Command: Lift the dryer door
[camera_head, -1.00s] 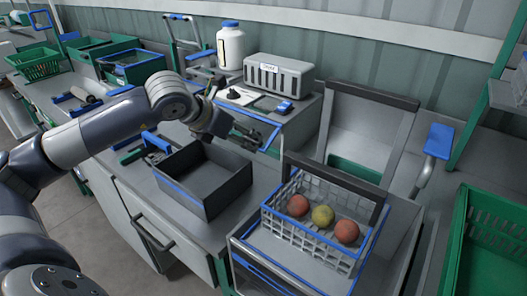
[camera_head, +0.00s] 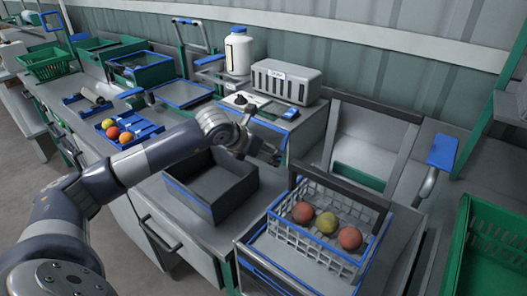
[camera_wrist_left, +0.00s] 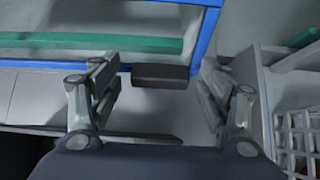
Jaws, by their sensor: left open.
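The dryer is the grey unit on the bench with a labelled grey box (camera_head: 283,80) on top. Its door, a blue-edged panel (camera_wrist_left: 212,22), fills the top of the left wrist view, with a green strip behind it. A dark handle block (camera_wrist_left: 160,76) sits at the door's lower edge. My left gripper (camera_head: 264,154) is at the dryer's front, above a dark open bin (camera_head: 190,203). In the left wrist view its fingers are open on either side of the handle, with visible gaps. The door's lower part is partly hidden by my gripper in the head view. My right gripper is not in view.
A wire basket (camera_head: 300,240) holding red and yellow tomatoes stands to the right of the bin. A blue tray (camera_head: 150,128) with tomatoes lies left, behind my forearm. A green crate (camera_head: 470,200) is far right.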

